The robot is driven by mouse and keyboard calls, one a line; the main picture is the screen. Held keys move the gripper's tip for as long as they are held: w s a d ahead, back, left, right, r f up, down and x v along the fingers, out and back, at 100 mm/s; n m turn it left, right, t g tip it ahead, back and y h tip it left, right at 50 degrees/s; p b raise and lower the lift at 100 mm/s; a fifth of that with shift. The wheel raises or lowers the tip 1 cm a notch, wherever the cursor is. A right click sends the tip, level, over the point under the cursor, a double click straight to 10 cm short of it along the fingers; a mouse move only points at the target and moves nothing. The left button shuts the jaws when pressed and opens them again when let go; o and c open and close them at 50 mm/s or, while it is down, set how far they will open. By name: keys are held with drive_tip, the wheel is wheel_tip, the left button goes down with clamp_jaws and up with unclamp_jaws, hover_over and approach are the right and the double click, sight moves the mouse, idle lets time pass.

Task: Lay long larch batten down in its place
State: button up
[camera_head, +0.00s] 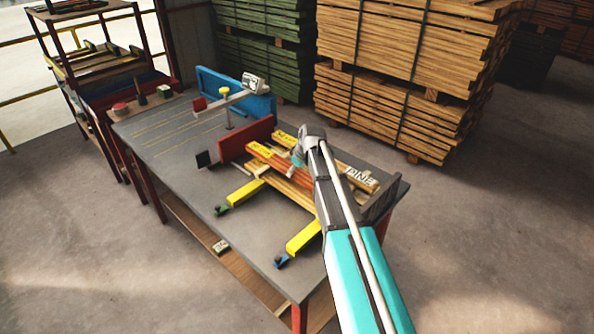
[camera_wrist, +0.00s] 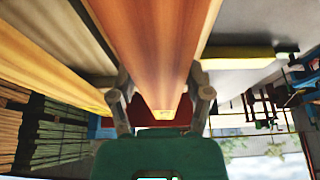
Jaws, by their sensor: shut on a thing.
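A long reddish-brown batten (camera_wrist: 155,40), which I take as the larch one, runs between the two fingers of my gripper (camera_wrist: 159,84) in the wrist view, and the fingers are shut on it. In the head view this batten (camera_head: 279,165) lies level over the worktable, with a yellow label at its left end, close to the red upright board (camera_head: 245,141). Paler battens (camera_head: 290,190) lie beneath or beside it; I cannot tell whether it touches them. A batten marked PINE (camera_head: 361,178) is to the right. My arm hides part of the batten and most of my gripper.
Two yellow bars (camera_head: 303,237) reach across the front of the grey table (camera_head: 180,150). A blue board (camera_head: 236,90) and a clamp-like fixture (camera_head: 229,100) stand behind. Timber stacks (camera_head: 400,50) stand behind; a shelf rack (camera_head: 95,70) is left.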

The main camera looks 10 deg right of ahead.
drive_tip(key=shift+f+b, duration=0.3)
drive_tip(key=shift+f, duration=0.1)
drive_tip(key=o, duration=1.3)
drive_tip(key=shift+o, duration=0.2)
drive_tip(key=shift+r, duration=0.25)
drive_tip(key=shift+r+p, duration=0.7)
drive_tip(key=shift+p, duration=0.25)
drive_tip(key=p+v, duration=1)
drive_tip(key=v, duration=0.1)
drive_tip(key=shift+r, duration=0.2)
drive_tip(key=shift+s, duration=0.1)
